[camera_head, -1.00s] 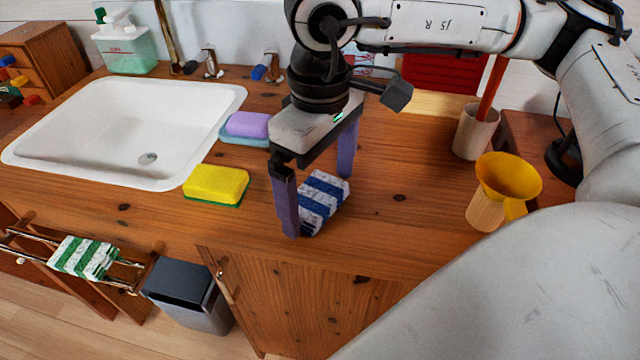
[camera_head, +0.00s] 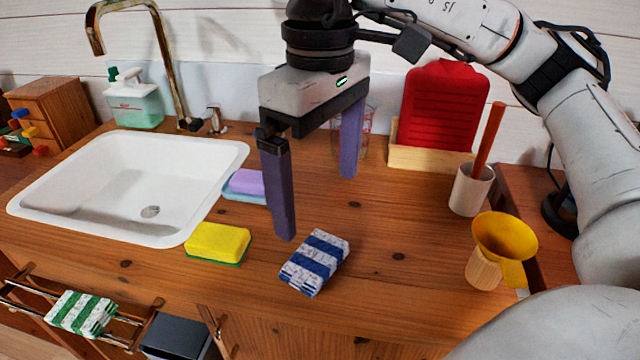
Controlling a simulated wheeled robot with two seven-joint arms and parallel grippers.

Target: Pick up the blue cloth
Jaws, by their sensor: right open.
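The blue cloth (camera_head: 316,263) is a folded, blue-and-white striped cloth. It lies flat on the wooden counter (camera_head: 400,235), near its front edge and right of the yellow sponge. My right gripper (camera_head: 316,207) is open and empty, with its two purple fingers spread wide. It hangs above the counter, above and behind the cloth, and does not touch it. My left gripper is out of the frame.
A yellow sponge (camera_head: 218,242) and a purple one (camera_head: 246,182) lie by the white sink (camera_head: 120,190). Right are a yellow funnel (camera_head: 505,238), a cup (camera_head: 470,190) and a red hot-water bottle (camera_head: 440,105). A green striped cloth (camera_head: 80,313) hangs on a rail in front.

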